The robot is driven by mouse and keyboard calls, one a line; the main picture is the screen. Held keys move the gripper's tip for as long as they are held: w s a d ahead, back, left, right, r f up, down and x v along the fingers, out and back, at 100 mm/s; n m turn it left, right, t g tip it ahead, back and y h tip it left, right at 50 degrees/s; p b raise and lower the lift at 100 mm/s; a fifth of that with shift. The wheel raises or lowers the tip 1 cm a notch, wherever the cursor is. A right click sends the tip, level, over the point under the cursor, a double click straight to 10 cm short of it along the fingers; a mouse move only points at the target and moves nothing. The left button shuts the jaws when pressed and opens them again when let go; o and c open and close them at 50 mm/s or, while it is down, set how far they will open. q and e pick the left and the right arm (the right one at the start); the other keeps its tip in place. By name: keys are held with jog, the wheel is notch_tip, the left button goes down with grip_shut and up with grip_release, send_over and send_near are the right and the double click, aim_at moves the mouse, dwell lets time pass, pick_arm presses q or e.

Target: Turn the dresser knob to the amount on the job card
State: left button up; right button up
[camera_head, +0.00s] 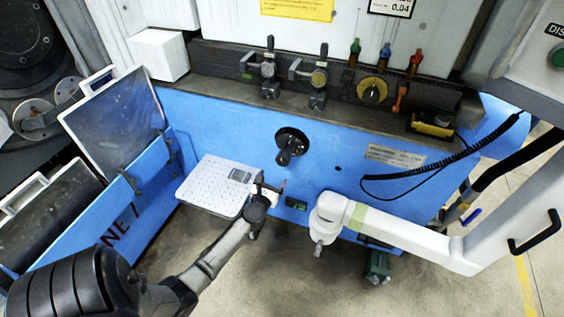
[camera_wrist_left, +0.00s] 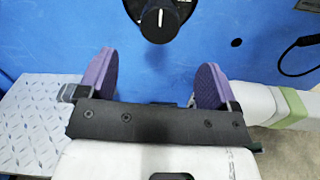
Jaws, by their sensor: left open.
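The dresser knob (camera_head: 290,146) is a round black knob with a lever-like grip on the blue machine front. Its lower part with a white pointer mark also shows at the top of the left wrist view (camera_wrist_left: 160,18). My left gripper (camera_head: 268,188) is below and slightly left of the knob, apart from it. In the left wrist view its two purple-padded fingers (camera_wrist_left: 156,78) are spread wide with nothing between them. A white card (camera_head: 391,6), cut off at the top edge, shows a number like 0,04; the rest is unreadable. I do not see my right gripper.
Above runs a ledge with levers, coloured handles and a yellow dial (camera_head: 372,92). A black cable (camera_head: 425,166) hangs at right.

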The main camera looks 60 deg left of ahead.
aim_at(282, 162)
pick_arm(q)
jog(key=b+x, duration=0.2)
jog(key=x, duration=0.6)
jog(key=shift+w+a, duration=0.2)
jog(key=shift+w, duration=0.1)
jog(key=shift+b+x, duration=0.35)
jog(key=shift+x, duration=0.5)
jog(key=shift+s, duration=0.1)
jog(key=c, duration=0.9)
jog(key=shift+c, duration=0.2)
